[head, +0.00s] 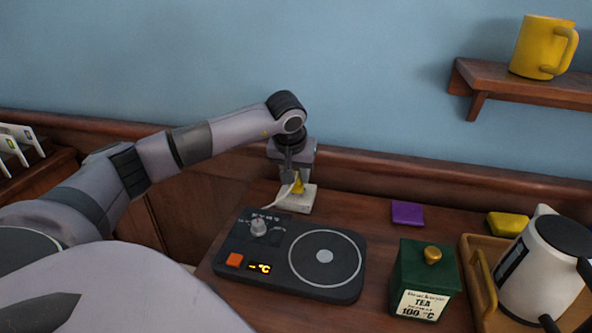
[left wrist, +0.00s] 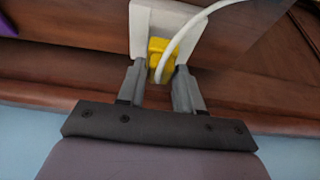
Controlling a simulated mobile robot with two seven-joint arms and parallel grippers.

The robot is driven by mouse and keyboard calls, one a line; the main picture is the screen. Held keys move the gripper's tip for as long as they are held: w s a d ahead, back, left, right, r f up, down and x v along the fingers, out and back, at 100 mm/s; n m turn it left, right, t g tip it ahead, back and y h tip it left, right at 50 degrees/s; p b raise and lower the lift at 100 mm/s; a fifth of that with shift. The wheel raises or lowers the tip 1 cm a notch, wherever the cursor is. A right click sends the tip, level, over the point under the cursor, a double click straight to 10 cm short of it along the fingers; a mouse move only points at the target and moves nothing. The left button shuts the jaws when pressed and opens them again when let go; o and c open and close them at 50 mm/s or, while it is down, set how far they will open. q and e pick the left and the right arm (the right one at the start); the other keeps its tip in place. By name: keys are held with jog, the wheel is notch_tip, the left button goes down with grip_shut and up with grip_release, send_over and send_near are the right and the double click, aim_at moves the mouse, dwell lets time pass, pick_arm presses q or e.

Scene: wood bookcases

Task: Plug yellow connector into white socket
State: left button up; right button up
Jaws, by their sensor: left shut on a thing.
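The yellow connector (head: 297,187) is between the fingers of my left gripper (head: 292,178), which is shut on it. The white socket (head: 301,201) sits on the wooden counter directly below the connector, near the wall. In the left wrist view the yellow connector (left wrist: 158,52) shows between my gripper fingers (left wrist: 160,80), over the white socket (left wrist: 143,18). A white cable runs from the connector. I cannot tell whether the connector is seated in the socket or just touching it. My right gripper is not in view.
A black hot plate (head: 285,256) stands in front of the socket. A shelf (head: 520,82) holds a yellow mug (head: 540,48).

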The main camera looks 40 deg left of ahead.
pick_arm(q)
jog(key=shift+f, duration=0.9)
dwell(2.4)
jog(key=o, duration=1.1)
jog(key=shift+o, duration=0.2)
jog(key=v, duration=0.7)
